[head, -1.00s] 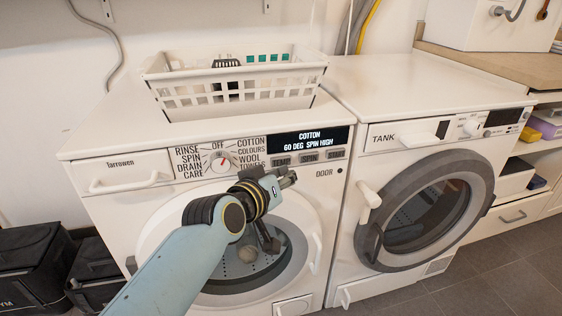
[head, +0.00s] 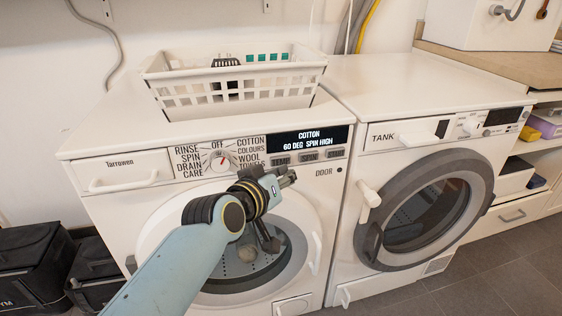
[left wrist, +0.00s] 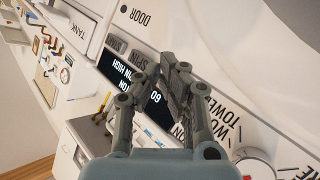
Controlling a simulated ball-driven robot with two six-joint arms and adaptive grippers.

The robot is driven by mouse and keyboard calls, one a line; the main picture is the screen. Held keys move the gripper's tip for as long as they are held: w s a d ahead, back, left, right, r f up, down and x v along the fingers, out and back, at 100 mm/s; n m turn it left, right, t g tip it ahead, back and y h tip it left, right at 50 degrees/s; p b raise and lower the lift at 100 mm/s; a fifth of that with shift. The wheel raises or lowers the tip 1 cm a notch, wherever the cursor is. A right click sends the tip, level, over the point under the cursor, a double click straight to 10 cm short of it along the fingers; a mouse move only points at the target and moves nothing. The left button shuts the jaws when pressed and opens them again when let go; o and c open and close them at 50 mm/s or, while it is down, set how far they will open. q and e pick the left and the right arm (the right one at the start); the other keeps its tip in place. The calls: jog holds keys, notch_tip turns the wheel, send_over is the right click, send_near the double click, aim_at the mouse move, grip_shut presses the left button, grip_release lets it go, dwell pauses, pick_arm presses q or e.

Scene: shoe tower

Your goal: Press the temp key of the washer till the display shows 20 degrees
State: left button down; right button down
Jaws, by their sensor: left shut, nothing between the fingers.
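The left washer's door side (head: 150,225) shows in the head view. Its display (head: 308,139) reads COTTON, 60 DEG SPIN HIGH. A row of small keys sits just under the display; the leftmost key (head: 281,160) is partly above my left gripper (head: 290,177). My left gripper is shut and empty, in front of the panel just below the keys. In the left wrist view its fingers (left wrist: 168,70) cover part of the display (left wrist: 125,80) and the place beside the key marked SPIN (left wrist: 138,59). I cannot tell whether a fingertip touches a key.
The programme dial (head: 220,161) is left of the display. A white basket (head: 240,100) stands on the washer. A second machine (head: 425,190) with a grey door ring stands close at the right. Black bags (head: 35,265) lie on the floor at left.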

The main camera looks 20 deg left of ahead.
pick_arm(q)
jog(key=shift+w+a, duration=0.1)
jog(key=shift+w, duration=0.05)
jog(key=shift+w+a, duration=0.15)
jog(key=shift+w, duration=0.05)
jog(key=shift+w+a, duration=0.3)
jog(key=shift+w, duration=0.15)
dwell(0.7)
jog(key=shift+s+d, duration=0.1)
jog(key=shift+s, duration=0.05)
jog(key=shift+s+d+p, duration=0.3)
jog(key=shift+s+d, duration=0.15)
jog(key=shift+s, duration=0.2)
